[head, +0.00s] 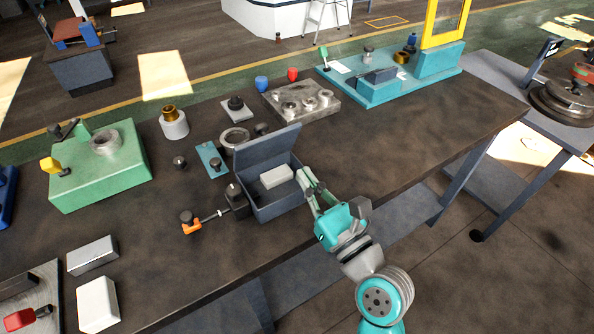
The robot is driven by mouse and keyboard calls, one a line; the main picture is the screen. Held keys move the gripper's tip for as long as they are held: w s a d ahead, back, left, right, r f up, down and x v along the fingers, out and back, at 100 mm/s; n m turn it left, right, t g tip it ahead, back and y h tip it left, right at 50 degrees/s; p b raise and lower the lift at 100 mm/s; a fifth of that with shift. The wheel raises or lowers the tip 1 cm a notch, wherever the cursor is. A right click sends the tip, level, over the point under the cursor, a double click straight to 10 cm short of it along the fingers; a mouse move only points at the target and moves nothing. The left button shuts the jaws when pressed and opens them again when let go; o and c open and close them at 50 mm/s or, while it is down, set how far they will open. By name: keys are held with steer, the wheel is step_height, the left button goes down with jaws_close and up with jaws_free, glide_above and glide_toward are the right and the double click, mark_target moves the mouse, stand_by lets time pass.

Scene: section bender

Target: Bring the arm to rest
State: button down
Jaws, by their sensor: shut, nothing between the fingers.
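My gripper (308,183) is at the end of my teal and grey arm, just right of an open grey-blue box (273,211) on the dark workbench (400,135). Its fingers are shut and nothing shows between them. The fingertips are close to the right rim of the box; I cannot tell whether they touch it. A pale block (276,177) lies inside the box. The box lid (268,146) stands raised at the back. My arm reaches in over the front edge of the bench.
A dark clamp with an orange handle (191,227) stands left of the box. A green fixture (100,165), a metal plate with rings (300,103) and a teal fixture (385,88) stand farther off. White blocks (98,304) lie front left. The bench right of my gripper is clear.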

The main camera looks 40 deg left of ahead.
steer(key=shift+s+d+r, duration=0.15)
steer(key=shift+d, duration=0.2)
steer(key=shift+s+d+r, duration=0.15)
steer(key=shift+d, duration=0.2)
steer(key=s+d+f+n+t+h, duration=0.35)
steer(key=d+f+h, duration=0.25)
steer(key=d+f, duration=0.5)
steer(key=s+d+f+n+t+h, duration=0.4)
steer(key=d+f, duration=0.5)
steer(key=d, duration=0.5)
steer(key=s+d+n+h, duration=0.4)
steer(key=s+d+n, duration=0.3)
steer(key=s, duration=0.3)
steer(key=s+d+n+h, duration=0.4)
steer(key=s+d+n, duration=0.2)
steer(key=s, duration=0.5)
steer(key=shift+s+d+n+h, duration=0.15)
steer(key=shift+d+n+h, duration=0.2)
steer(key=shift+n, duration=0.7)
steer(key=shift+a+g, duration=0.1)
steer(key=shift+g, duration=0.15)
